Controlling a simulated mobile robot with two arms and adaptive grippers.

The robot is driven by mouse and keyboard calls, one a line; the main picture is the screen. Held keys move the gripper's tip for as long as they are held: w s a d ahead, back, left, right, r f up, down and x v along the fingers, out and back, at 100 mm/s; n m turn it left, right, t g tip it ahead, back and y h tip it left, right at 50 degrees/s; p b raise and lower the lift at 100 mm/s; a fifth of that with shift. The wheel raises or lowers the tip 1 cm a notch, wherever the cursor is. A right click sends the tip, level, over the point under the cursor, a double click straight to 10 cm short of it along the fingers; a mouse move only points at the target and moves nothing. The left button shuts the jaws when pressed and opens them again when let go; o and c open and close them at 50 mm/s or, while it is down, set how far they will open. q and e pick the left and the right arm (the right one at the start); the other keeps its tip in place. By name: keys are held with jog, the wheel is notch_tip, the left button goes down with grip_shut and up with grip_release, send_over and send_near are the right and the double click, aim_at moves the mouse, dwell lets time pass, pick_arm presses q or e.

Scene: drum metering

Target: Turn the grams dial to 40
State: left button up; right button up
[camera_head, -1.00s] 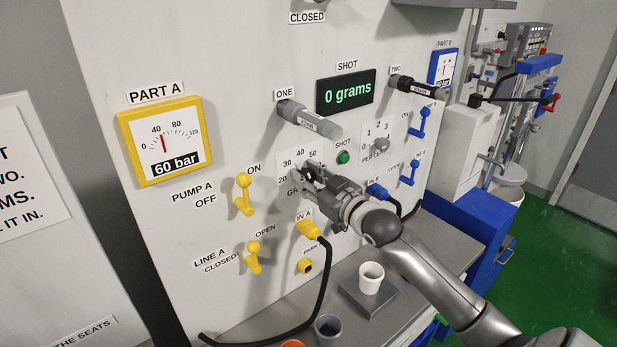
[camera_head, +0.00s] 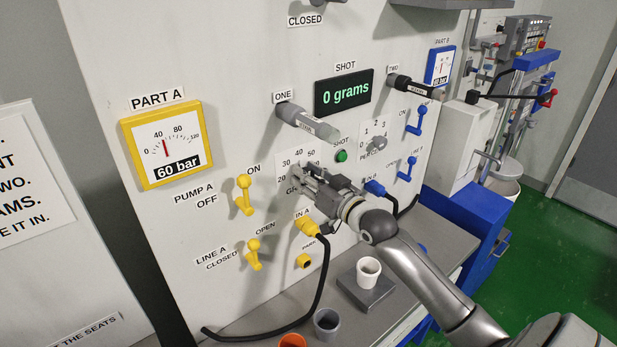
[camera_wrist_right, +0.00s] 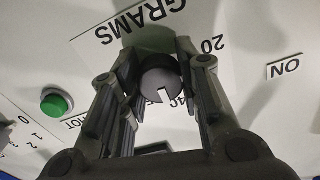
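The grams dial is a dark round knob with a white pointer mark; it shows in the right wrist view (camera_wrist_right: 160,76), between the fingers of my right gripper (camera_wrist_right: 159,68). The finger pads lie close along both sides of the knob and appear closed on it. The pointer faces down in that view, near a partly hidden number that looks like 40. In the head view my right gripper (camera_head: 307,180) is at the panel's scale (camera_head: 296,160) and covers the knob. The shot display (camera_head: 344,92) reads 0 grams. My left gripper is out of view.
The green shot button (camera_head: 341,156) and a smaller dial (camera_head: 377,144) are right of the gripper. The yellow plug (camera_head: 309,227) and its black hose sit just below. Grey handle ONE (camera_head: 308,122) juts out above. A white cup (camera_head: 368,270) stands on a grey block below.

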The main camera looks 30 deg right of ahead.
jog(key=shift+o, duration=0.5)
jog(key=shift+s+a+f, duration=0.2)
jog(key=shift+s+f, duration=0.25)
jog(key=shift+f, duration=0.3)
jog(key=s+d+r, duration=0.1)
jog(key=s, duration=1)
jog(key=shift+s+d+r, duration=0.2)
jog(key=shift+r, duration=0.15)
